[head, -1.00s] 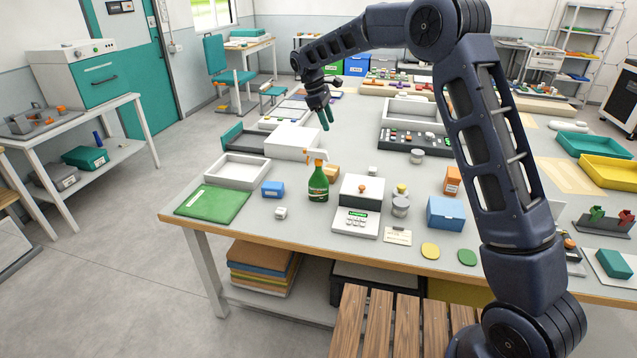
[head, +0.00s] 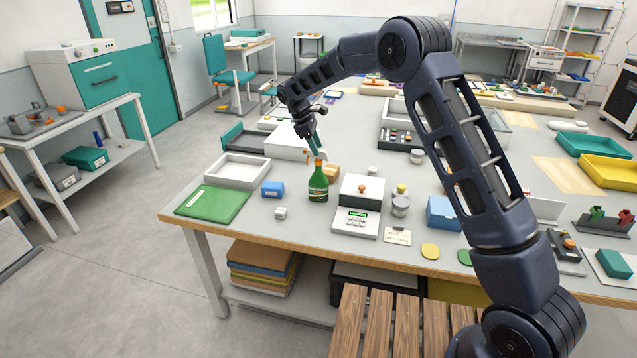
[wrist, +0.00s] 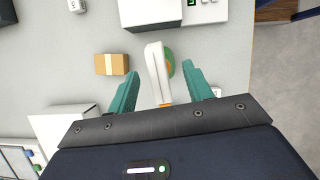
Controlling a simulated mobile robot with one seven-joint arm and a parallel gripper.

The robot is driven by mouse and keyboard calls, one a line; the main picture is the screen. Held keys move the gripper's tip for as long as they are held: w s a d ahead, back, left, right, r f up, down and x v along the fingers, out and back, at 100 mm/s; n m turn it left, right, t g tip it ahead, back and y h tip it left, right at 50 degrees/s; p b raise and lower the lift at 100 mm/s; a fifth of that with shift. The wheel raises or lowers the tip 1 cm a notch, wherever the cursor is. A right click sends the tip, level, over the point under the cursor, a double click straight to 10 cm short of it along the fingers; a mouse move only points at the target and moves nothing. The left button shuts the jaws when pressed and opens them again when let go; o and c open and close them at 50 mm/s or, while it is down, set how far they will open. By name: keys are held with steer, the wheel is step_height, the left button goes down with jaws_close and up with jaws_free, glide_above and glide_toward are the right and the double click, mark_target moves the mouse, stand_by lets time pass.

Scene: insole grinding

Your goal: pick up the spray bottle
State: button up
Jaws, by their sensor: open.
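The green spray bottle (head: 318,183) with an orange collar stands upright on the table. My gripper (head: 316,146) is just above it and hides most of its spray head in the head view. In the wrist view, the bottle's white spray head (wrist: 156,70) lies between the two teal fingers, with a bit of green body (wrist: 170,64) beyond it. The fingers of my gripper (wrist: 160,88) are apart and hold nothing. I cannot tell whether either finger touches the bottle.
A cardboard box (wrist: 112,64) sits close beside the bottle. A white scale (head: 356,223) stands to the right. A green mat (head: 212,204) lies at the front left.

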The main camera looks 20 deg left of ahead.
mark_target(320, 157)
steer(key=x, duration=0.4)
steer(key=shift+w+f, duration=0.25)
steer(key=shift+f, duration=0.15)
jaws_close()
